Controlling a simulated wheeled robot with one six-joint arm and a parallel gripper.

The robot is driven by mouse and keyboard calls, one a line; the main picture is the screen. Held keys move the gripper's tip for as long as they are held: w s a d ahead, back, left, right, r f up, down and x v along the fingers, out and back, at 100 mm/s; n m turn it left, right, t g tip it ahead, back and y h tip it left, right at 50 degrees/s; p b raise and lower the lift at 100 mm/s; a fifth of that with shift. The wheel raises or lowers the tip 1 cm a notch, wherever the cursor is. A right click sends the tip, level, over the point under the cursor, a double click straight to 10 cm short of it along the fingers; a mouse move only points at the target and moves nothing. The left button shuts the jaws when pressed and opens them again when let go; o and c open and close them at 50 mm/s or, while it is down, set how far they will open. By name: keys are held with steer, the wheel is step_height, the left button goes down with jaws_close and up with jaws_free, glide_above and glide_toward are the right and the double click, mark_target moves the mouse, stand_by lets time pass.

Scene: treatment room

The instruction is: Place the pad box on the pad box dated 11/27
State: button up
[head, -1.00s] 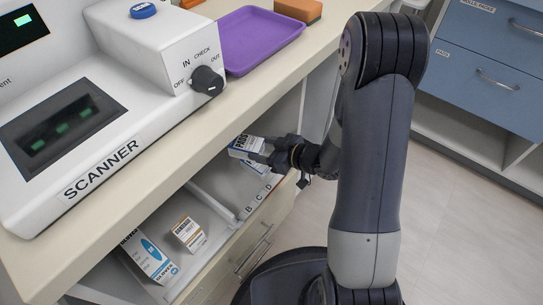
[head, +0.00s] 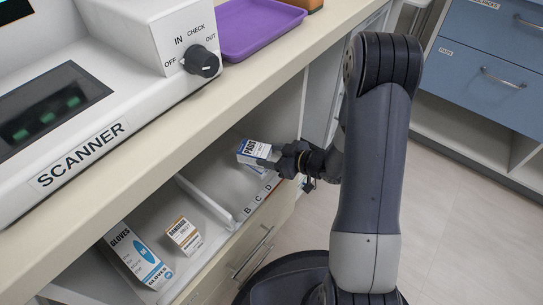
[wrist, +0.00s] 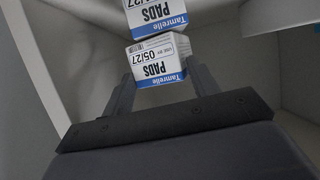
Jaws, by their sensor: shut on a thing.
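My gripper (head: 277,160) is shut on a white and blue pad box (head: 254,149), inside the open shelf compartment under the counter. I cannot tell whether the boxes touch.
A gloves box (head: 137,257) and a bandage box (head: 183,236) stand in the left part of the shelf. A low white divider (head: 207,200) separates them from the pad boxes. The counter edge (head: 215,110) overhangs the shelf, with the scanner (head: 85,150) and purple tray (head: 258,28) on top.

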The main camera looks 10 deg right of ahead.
steer(key=shift+f, duration=0.2)
steer(key=o, duration=1)
steer(key=shift+o, duration=0.2)
steer(key=shift+s+d+r, duration=0.1)
steer(key=shift+d+r, duration=0.05)
steer(key=shift+r, duration=0.2)
steer(key=p+v, duration=0.4)
steer(key=v, duration=0.7)
steer(key=shift+s+d, duration=0.15)
steer(key=shift+d, duration=0.05)
steer(key=shift+r, duration=0.1)
